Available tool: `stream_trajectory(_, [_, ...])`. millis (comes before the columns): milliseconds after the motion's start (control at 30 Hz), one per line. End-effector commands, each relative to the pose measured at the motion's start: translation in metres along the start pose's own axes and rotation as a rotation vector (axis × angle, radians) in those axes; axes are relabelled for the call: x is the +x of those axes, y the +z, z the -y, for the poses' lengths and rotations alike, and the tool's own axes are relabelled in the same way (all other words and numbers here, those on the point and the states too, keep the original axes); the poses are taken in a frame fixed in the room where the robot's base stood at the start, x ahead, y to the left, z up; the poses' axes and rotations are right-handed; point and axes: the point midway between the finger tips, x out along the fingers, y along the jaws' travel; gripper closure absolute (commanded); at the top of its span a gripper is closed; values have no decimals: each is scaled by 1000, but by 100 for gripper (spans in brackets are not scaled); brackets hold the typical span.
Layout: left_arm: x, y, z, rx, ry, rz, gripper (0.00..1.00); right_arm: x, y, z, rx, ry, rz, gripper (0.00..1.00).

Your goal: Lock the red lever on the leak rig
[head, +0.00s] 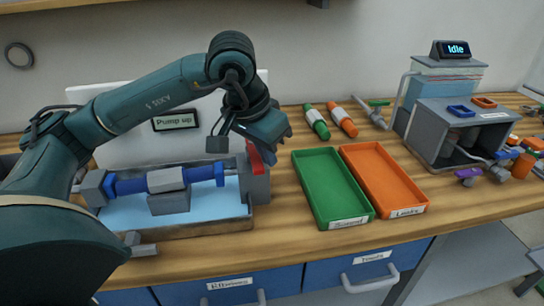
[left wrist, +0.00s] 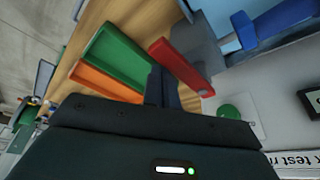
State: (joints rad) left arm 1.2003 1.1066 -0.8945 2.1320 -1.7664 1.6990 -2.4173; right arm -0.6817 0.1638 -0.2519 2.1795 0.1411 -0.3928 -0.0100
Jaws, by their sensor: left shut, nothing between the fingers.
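The leak rig is a shallow tray (head: 225,222) with a blue pipe (head: 130,186) lying across grey blocks. At its right end stands a grey end block (head: 258,186) with the red lever (head: 255,160) on it. The red lever (left wrist: 180,66) shows fully in the left wrist view, close beside my fingers. My left gripper (head: 272,143) is shut and empty, just above and to the right of the lever. In the left wrist view its dark fingers (left wrist: 162,86) are together near the lever; I cannot tell whether they touch it. My right gripper is out of view.
A green tray (head: 298,163) and an orange tray (head: 415,192) lie right of the rig. Two capped cylinders (head: 317,122) lie behind them. A grey box unit (head: 432,135) stands farther right. A white panel with a "Pump up" sign (head: 175,122) is behind the rig.

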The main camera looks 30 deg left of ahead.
Motion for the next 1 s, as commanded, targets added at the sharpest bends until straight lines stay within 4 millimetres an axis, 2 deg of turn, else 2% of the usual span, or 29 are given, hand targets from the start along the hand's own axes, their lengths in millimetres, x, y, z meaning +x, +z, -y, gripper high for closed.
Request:
stream_trajectory(300, [-1, 7, 2, 0, -1, 4, 100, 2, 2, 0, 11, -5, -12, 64])
stream_trajectory(1000, [-1, 10, 0, 0, -1, 11, 100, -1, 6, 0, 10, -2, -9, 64])
